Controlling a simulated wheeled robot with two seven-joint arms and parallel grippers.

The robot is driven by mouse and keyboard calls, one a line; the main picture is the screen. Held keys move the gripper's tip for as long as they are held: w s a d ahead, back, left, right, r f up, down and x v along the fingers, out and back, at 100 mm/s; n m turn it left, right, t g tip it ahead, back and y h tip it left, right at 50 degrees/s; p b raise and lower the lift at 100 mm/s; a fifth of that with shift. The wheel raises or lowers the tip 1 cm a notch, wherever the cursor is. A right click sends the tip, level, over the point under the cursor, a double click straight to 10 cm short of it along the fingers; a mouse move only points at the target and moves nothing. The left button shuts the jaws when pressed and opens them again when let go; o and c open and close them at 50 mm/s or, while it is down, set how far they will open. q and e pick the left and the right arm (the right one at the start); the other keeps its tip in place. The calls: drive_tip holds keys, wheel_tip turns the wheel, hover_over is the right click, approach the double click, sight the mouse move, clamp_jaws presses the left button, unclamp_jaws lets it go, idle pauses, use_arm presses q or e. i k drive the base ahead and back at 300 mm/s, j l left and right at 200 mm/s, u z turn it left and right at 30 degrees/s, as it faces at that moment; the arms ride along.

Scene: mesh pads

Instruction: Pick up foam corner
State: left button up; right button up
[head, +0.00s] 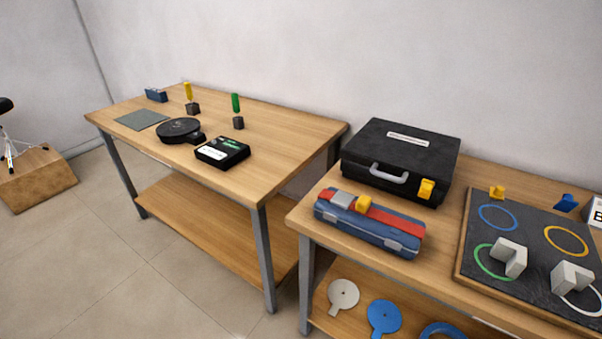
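Two pale grey L-shaped blocks that look like foam corners are on a dark board (480,215) at the right. One foam corner (510,257) sits at the right edge of a green ring. The other foam corner (570,276) stands closer to the right edge of the view, beside a white ring. The board lies on the right wooden table (440,265). Neither of my grippers is in view.
A black case (400,155) and a blue-red toolbox (370,226) stand left of the board. The left table (270,130) holds a black round device (180,128), a black box (222,153) and small items. Open floor (130,270) lies in front.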

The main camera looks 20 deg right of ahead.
sight(514, 255)
drive_tip(key=z, duration=0.45)
drive_tip(key=l+z, duration=0.1)
drive_tip(key=z, duration=0.75)
drive_tip(key=l+z, duration=0.1)
drive_tip(key=z, duration=0.35)
drive_tip(key=i+z, duration=0.1)
drive_tip(key=z, duration=0.3)
